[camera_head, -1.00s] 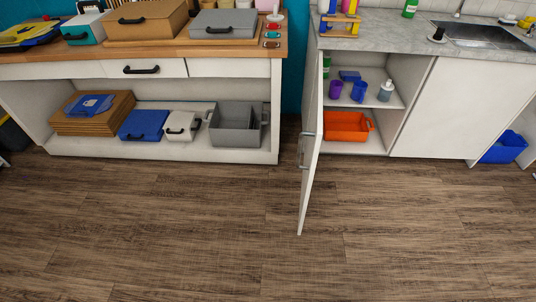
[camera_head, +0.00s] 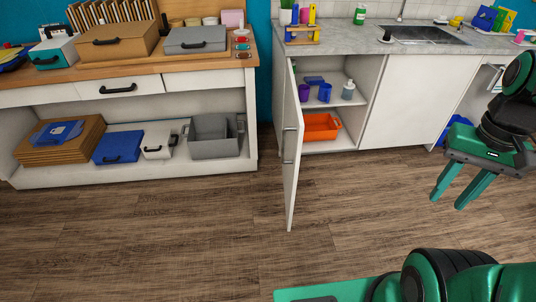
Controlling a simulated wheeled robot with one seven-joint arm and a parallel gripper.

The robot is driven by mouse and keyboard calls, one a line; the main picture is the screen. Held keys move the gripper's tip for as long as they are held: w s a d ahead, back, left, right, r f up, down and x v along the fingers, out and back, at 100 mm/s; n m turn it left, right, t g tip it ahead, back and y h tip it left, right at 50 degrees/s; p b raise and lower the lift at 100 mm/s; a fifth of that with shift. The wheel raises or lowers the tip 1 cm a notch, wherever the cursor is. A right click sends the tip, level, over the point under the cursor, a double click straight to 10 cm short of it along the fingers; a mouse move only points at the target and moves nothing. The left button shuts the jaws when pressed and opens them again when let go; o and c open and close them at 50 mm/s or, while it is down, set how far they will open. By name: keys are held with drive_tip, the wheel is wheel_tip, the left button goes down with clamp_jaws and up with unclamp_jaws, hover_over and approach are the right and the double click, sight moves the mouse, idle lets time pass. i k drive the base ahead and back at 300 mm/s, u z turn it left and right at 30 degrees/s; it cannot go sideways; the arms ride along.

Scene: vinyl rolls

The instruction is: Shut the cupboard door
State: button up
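The white cupboard door (camera_head: 291,150) stands wide open, hinged at the cupboard's left side and swung out toward me. It has a metal handle on its face. The open cupboard (camera_head: 368,85) shows a shelf with purple and blue cups and a bottle, and an orange basket (camera_head: 321,127) below. My gripper (camera_head: 448,201) is at the right, in front of the closed panel, with its two green fingers spread apart and nothing between them. It is well away from the door and does not touch it.
A grey counter (camera_head: 345,42) with a sink (camera_head: 430,35) tops the cupboard. At the left, a wooden-topped bench (camera_head: 130,80) holds boxes, with bins on its low shelf. A blue bin (camera_head: 455,124) is partly behind my gripper. Wood floor before the door is clear.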

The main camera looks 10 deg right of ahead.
sight(284, 146)
drive_tip(key=u, duration=0.1)
drive_tip(key=i, duration=1)
drive_tip(key=z, duration=0.05)
